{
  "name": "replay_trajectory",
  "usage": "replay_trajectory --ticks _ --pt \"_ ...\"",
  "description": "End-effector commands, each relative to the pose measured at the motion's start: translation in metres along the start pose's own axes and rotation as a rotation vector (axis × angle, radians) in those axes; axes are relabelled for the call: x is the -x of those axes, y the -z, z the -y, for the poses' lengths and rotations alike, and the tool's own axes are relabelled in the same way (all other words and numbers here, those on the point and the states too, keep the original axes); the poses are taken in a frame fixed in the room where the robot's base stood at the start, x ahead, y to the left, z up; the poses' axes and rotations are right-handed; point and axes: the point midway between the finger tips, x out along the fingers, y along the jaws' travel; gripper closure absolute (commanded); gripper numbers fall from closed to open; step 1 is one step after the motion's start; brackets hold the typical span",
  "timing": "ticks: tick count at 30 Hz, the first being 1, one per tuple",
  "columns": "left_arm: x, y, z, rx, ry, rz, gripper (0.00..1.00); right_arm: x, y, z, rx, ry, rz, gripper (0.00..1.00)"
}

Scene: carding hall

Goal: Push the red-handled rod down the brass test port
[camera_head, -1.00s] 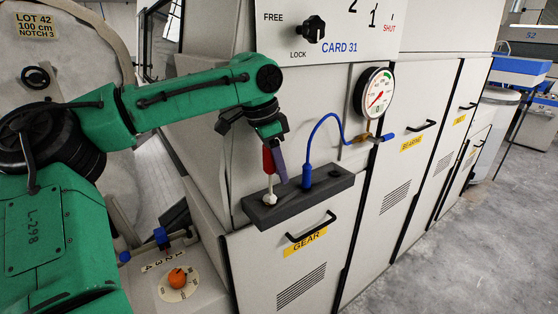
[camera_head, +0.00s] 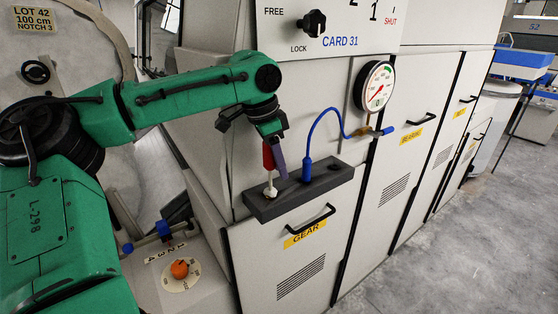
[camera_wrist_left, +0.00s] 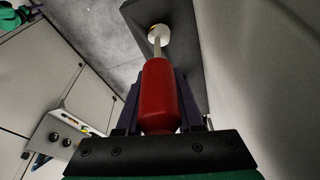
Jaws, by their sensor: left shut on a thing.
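My left gripper (camera_head: 274,160) is shut on the red handle (camera_wrist_left: 158,92) of the rod, above the left end of a dark grey block. The handle also shows in the head view (camera_head: 268,157). The pale rod shaft (camera_wrist_left: 157,48) runs from the handle to a small whitish round collar (camera_wrist_left: 157,34) with a brass-coloured tint, on the block. The shaft appears in line with the collar; its tip is hidden, so I cannot tell how deep it sits. I cannot clearly make out the brass port itself. My right gripper is not in view.
The dark block (camera_head: 262,207) juts from the machine front above a black GEAR door handle (camera_head: 310,222). A blue hose (camera_head: 322,119) arches from the block to a brass fitting below a round gauge (camera_head: 374,86). An orange knob (camera_head: 180,269) is lower left. Floor at right is clear.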

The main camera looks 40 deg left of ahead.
Motion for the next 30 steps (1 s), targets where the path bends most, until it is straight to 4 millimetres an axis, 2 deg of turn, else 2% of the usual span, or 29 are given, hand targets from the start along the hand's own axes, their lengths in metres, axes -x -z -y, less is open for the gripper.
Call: replay_trajectory --ticks 30 --pt "-0.0004 0.0002 0.0007 0.0 0.0 0.0 1.0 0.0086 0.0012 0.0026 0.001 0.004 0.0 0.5"
